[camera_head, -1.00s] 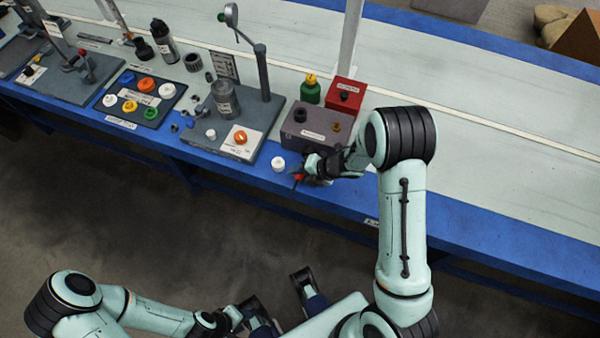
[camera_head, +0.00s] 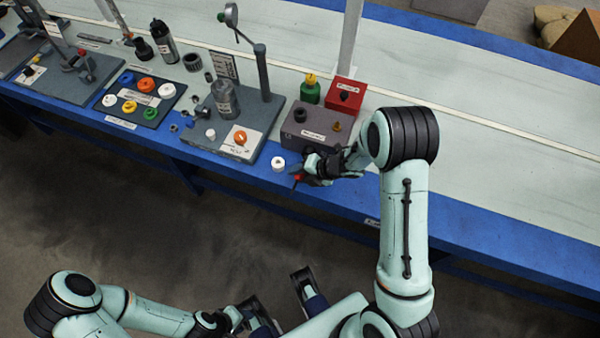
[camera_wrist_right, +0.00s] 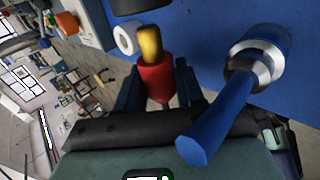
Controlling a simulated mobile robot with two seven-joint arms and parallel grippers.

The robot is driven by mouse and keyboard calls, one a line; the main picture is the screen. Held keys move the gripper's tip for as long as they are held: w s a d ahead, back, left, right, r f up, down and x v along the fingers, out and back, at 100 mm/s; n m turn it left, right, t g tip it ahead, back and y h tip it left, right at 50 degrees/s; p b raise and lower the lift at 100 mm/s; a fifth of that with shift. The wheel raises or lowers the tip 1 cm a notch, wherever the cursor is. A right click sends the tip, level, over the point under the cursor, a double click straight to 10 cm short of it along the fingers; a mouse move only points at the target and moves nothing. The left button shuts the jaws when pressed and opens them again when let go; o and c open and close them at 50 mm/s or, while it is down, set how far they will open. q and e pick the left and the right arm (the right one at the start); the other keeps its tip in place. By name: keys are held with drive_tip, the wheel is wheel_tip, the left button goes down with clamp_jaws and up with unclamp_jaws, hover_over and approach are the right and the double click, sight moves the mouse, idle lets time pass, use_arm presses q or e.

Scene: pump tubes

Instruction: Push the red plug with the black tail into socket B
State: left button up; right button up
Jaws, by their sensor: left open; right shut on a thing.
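My right gripper (camera_head: 305,175) is shut on a red plug (camera_wrist_right: 156,82) and holds it near the blue front edge of the bench, close to a grey box (camera_head: 318,125). In the right wrist view the plug's brass tip (camera_wrist_right: 150,42) points up the picture, between the dark fingers. In the head view only a bit of red shows, and the plug's black tail is hard to make out. The grey box carries a black and a brass fitting on top. Its label is too small to read, so I cannot tell which socket is B. My left gripper (camera_head: 280,303) is open and empty, in front of the bench.
A white ring-shaped part (camera_head: 278,163) lies left of my right gripper. A red box (camera_head: 345,95) and a green bottle (camera_head: 310,89) stand behind the grey box. A blue tapered piece with a metal collar (camera_wrist_right: 215,120) is beside the plug. The bench right of my arm is clear.

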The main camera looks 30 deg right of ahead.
drive_tip(key=shift+w+d+p, duration=1)
drive_tip(key=shift+w+d, duration=0.25)
drive_tip(key=shift+d, duration=0.25)
idle(0.4)
drive_tip(key=o, duration=1.1)
